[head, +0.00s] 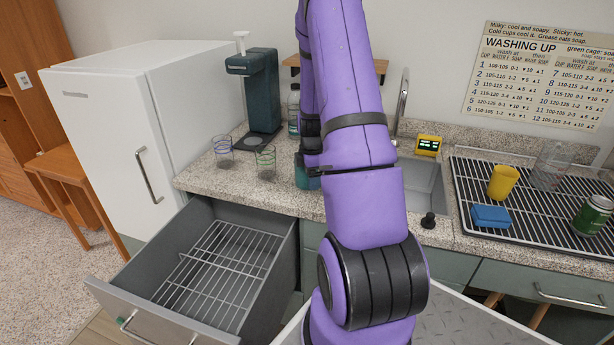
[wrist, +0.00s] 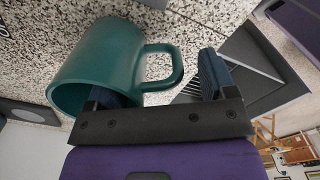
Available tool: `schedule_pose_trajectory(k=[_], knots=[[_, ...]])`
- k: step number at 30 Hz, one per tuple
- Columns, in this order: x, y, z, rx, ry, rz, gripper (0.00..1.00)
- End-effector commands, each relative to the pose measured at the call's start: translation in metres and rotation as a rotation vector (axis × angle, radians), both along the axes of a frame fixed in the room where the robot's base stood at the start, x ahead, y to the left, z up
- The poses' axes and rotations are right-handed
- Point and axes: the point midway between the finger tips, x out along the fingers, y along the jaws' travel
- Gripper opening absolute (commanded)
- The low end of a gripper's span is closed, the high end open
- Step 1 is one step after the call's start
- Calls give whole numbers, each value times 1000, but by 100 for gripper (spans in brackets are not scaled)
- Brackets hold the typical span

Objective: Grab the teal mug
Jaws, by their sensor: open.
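The teal mug (wrist: 98,62) fills the upper left of the wrist view, its opening toward the bottom of that picture and its handle to the right. My gripper (wrist: 162,84) is open, with the handle between its two dark fingers. The left finger overlaps the mug's rim; I cannot tell if it is inside the opening or touching. The right finger is just beyond the handle. In the head view a small teal part of the mug (head: 301,176) shows on the speckled counter; my purple arm hides the rest and most of my gripper.
The open drawer (head: 210,262) juts out below. A sink (head: 425,178) and drying rack (head: 520,217) are to the right.

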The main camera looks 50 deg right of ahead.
Motion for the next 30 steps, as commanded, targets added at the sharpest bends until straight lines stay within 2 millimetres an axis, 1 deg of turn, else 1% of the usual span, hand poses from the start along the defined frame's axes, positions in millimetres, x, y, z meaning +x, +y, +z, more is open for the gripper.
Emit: schedule_pose_trajectory(k=[7,8,9,11,12,14,15,16,25,30], knots=[[0,0,-1,0,0,1,77],[0,0,-1,0,0,1,70],[0,0,-1,0,0,1,61],[0,0,-1,0,0,1,48],[0,0,-1,0,0,1,38],[0,0,-1,0,0,1,25],[0,0,-1,0,0,1,15],[0,0,-1,0,0,1,10],[0,0,0,-1,-1,1,10],[1,0,4,-1,-2,1,10]])
